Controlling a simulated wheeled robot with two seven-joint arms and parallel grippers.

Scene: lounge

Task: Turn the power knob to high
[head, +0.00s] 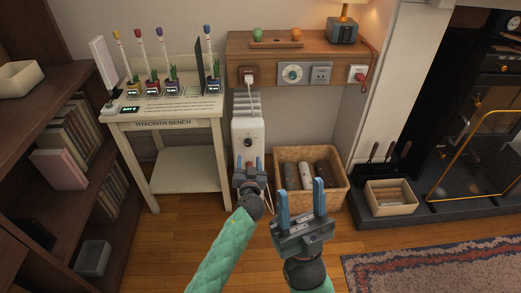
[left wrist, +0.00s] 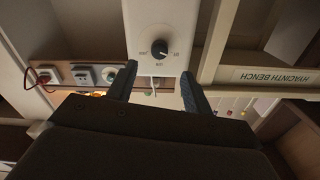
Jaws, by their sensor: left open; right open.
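A white heater (head: 240,126) stands against the wall below the wooden shelf. Its round black knob (head: 248,142) is on the front face. The knob also shows in the left wrist view (left wrist: 160,48), with small labels around it too blurred to read; I cannot tell which label it points at. My left gripper (head: 248,163) is open in front of the heater, just below the knob in the head view. In the left wrist view its fingers (left wrist: 159,82) are spread, apart from the knob, with nothing between them. My right gripper (head: 301,188) is open and empty, further right and nearer me.
A wicker basket (head: 338,196) with rolled items stands right of the heater. The white Hyacinth Bench (head: 165,126) is on the left. The shelf (head: 308,50) above holds a plugged-in cord (head: 249,78), a dial panel (head: 291,74) and a lamp. A fireplace is at the right.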

